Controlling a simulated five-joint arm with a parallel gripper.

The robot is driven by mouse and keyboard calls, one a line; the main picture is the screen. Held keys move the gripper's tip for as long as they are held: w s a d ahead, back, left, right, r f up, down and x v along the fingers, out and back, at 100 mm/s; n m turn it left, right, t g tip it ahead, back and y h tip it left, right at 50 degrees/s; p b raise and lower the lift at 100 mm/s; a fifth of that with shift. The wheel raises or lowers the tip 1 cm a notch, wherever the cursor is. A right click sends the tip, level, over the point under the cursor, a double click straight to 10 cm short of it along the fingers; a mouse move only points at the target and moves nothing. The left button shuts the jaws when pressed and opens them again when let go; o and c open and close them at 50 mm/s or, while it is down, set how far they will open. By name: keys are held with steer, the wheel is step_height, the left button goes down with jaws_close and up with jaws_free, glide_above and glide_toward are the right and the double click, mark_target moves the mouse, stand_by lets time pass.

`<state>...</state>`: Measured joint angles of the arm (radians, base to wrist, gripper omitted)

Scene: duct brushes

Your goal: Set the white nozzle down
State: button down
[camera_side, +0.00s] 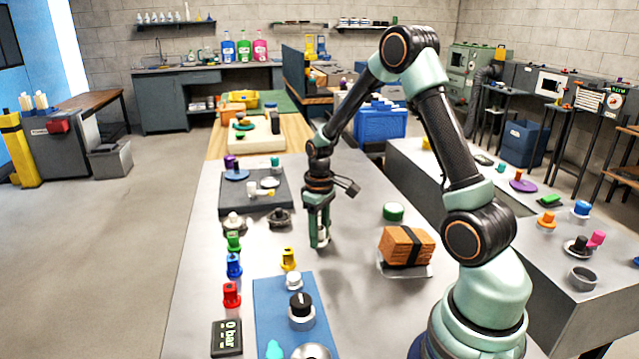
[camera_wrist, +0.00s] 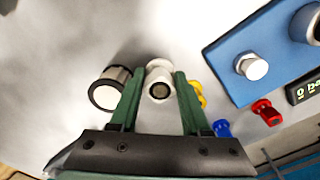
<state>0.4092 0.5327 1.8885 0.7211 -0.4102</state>
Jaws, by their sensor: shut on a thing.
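My gripper (camera_side: 318,243) points down low over the grey table, left of the wooden block. In the wrist view its two green fingers (camera_wrist: 158,88) are closed on the white nozzle (camera_wrist: 158,70), a pale piece with a dark round opening facing the camera. In the side view the nozzle is mostly hidden by the fingers. I cannot tell whether it touches the table. A white cylinder with dark bands (camera_wrist: 109,88) lies close beside the left finger in the wrist view.
A blue mat (camera_side: 268,322) with a white cap and a black-topped cylinder lies in front. Red (camera_side: 232,296), blue (camera_side: 234,266), green (camera_side: 234,243) and yellow (camera_side: 289,260) fittings stand nearby. A strapped wooden block (camera_side: 405,246) is at right.

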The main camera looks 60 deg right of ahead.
mark_target(320, 241)
steer(key=shift+f, duration=2.15)
steer(key=shift+f, duration=0.1)
steer(key=shift+c, duration=1.8)
jaws_free()
step_height(320, 241, up, 12)
steer(key=shift+r, duration=0.1)
steer(key=s+a+r+t, duration=0.2)
steer(key=s+a+r, duration=0.2)
steer(key=a+r, duration=0.2)
steer(key=s+a+r+t, duration=0.3)
steer(key=a+r, duration=0.3)
steer(key=a, duration=0.4)
steer(key=shift+s+r, duration=0.2)
steer(key=shift+s, duration=0.55)
steer(key=shift+s+a+t, duration=0.15)
steer(key=shift+s+t, duration=0.1)
steer(key=shift+t, duration=0.05)
steer(key=shift+c, duration=0.3)
